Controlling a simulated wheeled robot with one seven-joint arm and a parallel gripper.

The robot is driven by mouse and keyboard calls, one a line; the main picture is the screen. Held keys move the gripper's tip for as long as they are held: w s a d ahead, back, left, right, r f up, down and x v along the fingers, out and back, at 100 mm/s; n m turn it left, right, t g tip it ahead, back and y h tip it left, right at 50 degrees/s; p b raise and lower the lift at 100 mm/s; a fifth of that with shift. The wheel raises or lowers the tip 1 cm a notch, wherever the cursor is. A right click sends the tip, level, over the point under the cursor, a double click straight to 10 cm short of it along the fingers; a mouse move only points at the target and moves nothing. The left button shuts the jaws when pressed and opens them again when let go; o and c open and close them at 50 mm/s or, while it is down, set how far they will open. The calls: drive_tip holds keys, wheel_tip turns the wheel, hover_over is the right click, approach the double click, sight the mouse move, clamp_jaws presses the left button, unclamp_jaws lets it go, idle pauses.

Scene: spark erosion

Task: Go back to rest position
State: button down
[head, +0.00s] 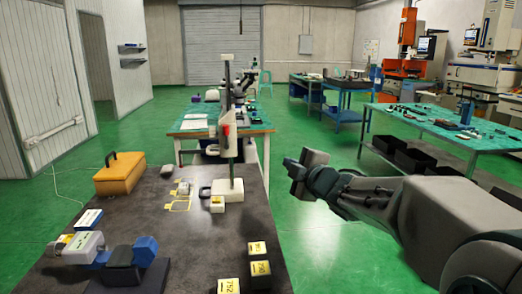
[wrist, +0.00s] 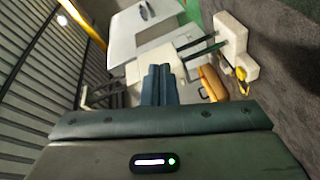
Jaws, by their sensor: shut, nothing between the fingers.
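My gripper (head: 299,172) is at the end of my arm, which reaches in from the right side of the head view. It hangs over the green floor, just right of the dark table's edge, and touches nothing there. In the wrist view its two blue-grey fingers (wrist: 158,85) are together with nothing between them. The dark table (head: 200,240) stands at the front left of the head view.
The dark table bears a yellow case (head: 120,173), a height gauge (head: 231,150), a blue and grey device (head: 125,262) and several labelled blocks (head: 259,272). A green-topped table (head: 440,125) stands at the right. Green floor lies between.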

drive_tip(key=s+d+f+m+g+h+p, duration=0.25)
drive_tip(key=s+d+m+h, duration=0.3)
drive_tip(key=d+m, duration=0.3)
drive_tip(key=s+f+m+g+h+p, duration=0.1)
drive_tip(key=s+f+m+g+p, duration=0.2)
drive_tip(key=s, duration=0.9)
drive_tip(key=s+f+m+g+p, duration=0.2)
drive_tip(key=s+f+m+g, duration=0.3)
drive_tip(key=s, duration=0.7)
drive_tip(key=m+g, duration=0.2)
drive_tip(key=m, duration=0.1)
drive_tip(key=shift+s+a+f+h+p, duration=0.2)
drive_tip(key=shift+s+a+h+p, duration=0.1)
drive_tip(key=shift+s+h+p, duration=0.1)
